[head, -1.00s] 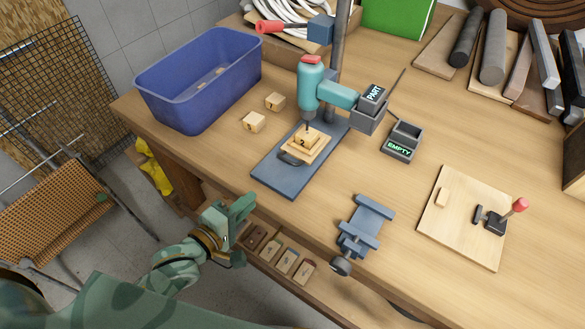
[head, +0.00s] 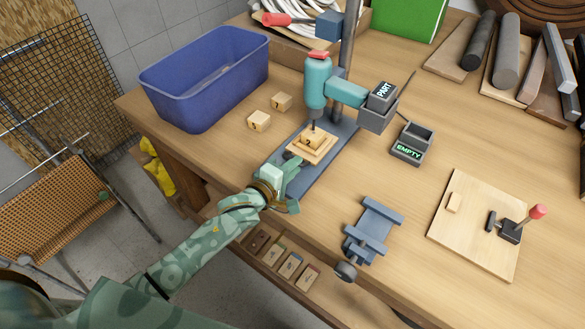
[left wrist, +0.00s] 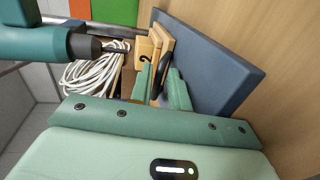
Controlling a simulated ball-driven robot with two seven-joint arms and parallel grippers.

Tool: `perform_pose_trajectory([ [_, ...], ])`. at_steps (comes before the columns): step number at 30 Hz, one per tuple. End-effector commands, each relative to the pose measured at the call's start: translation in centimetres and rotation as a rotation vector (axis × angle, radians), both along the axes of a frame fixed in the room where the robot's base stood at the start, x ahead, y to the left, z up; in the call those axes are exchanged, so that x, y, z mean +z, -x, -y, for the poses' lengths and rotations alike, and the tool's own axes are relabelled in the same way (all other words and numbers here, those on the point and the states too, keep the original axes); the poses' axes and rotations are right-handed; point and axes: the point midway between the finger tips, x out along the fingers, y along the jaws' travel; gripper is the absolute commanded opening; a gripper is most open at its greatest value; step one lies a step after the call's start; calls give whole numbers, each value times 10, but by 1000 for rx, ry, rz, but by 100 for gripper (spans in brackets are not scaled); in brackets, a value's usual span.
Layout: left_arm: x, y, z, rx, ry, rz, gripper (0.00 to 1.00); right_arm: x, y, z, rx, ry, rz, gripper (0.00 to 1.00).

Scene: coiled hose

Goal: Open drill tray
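The drill tray (head: 325,157) is a small wooden tray with a dark handle, lying under the bit of the teal drill (head: 317,82) on the blue-grey base plate (head: 338,137). A wooden block marked 2 (head: 311,139) sits on it. My left gripper (head: 290,178) is at the tray's front, over the near end of the base plate. In the left wrist view the two green fingers (left wrist: 160,90) stand apart, with the dark handle (left wrist: 164,78) seen between them or just beyond. Contact cannot be told. In the head view my gripper partly hides the handle. My right gripper is not in view.
Two wooden blocks (head: 259,120) and a blue bin (head: 205,85) are to the left. A blue-grey vise (head: 373,230) is at the front edge. Right of the drill are a box labelled EMPTY (head: 412,143) and a board with a red-knobbed lever (head: 475,225).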

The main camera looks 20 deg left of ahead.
Motion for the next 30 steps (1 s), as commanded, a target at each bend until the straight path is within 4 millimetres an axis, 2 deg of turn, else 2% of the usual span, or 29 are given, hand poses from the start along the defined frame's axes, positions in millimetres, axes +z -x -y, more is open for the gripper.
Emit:
perform_pose_trajectory([
  [5,0,0,0,0,0,0,18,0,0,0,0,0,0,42],
  [7,0,0,0,0,0,0,1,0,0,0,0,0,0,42],
  [8,0,0,0,0,0,0,0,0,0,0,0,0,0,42],
  [14,1,4,-1,0,1,-2,0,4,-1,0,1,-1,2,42],
  [17,4,20,-6,0,1,-6,0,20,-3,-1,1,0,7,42],
  [21,8,56,-20,1,2,-7,0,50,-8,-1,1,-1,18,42],
  [24,6,80,-29,2,0,-7,0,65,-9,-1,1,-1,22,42],
  [27,4,97,-35,0,0,-4,0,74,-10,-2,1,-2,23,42],
  [30,3,106,-39,1,2,-1,0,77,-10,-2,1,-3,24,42],
])
